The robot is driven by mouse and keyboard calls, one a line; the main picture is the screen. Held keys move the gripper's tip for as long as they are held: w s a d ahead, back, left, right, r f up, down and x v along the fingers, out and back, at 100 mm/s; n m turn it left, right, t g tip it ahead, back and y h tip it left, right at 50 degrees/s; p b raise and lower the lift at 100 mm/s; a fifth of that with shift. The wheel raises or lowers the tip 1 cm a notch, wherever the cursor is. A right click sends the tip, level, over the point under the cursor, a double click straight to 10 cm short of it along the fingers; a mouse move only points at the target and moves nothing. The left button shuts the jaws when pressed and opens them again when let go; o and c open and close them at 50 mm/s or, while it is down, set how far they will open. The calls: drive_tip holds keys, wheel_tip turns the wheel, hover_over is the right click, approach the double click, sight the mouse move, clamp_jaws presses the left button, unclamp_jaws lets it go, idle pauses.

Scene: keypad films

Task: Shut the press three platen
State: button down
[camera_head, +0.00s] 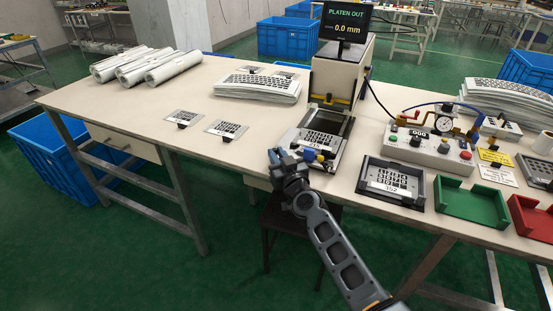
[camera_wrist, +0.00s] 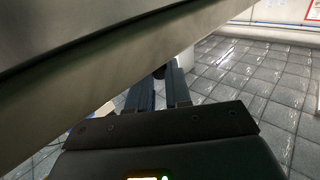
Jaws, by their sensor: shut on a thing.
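The press (camera_head: 338,75) stands at the back of the bench, with a screen (camera_head: 347,22) reading "PLATEN OUT" and 0.0 mm. Its platen (camera_head: 322,122) is drawn out toward the bench's front edge and bears a flat patterned keypad plate (camera_head: 320,139). Blue and yellow knobs sit at its front. My gripper (camera_head: 280,158) is at the platen's front left corner, by the bench edge. In the wrist view its two dark fingers (camera_wrist: 160,90) reach forward with a small dark part between their tips. The exact contact is hidden in the head view.
A control box (camera_head: 432,148) with gauge and hoses stands right of the press. A grey tray (camera_head: 391,184), a green tray (camera_head: 470,203) and a red tray (camera_head: 530,217) line the front right. Small plates, film stacks and paper rolls (camera_head: 145,66) lie left, with bare bench between.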

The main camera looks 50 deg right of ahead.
drive_tip(key=d, duration=0.1)
drive_tip(key=w+d+b, duration=0.1)
drive_tip(key=shift+d+f, duration=0.15)
drive_tip(key=shift+d, duration=0.15)
drive_tip(key=shift+w+d+b, duration=0.1)
drive_tip(key=shift+d+b, duration=0.3)
drive_tip(key=shift+d, duration=0.05)
drive_tip(key=c, duration=1.1)
unclamp_jaws()
drive_tip(key=shift+o, duration=0.2)
drive_tip(key=shift+p+v, duration=1.35)
drive_tip(key=shift+v, duration=2.55)
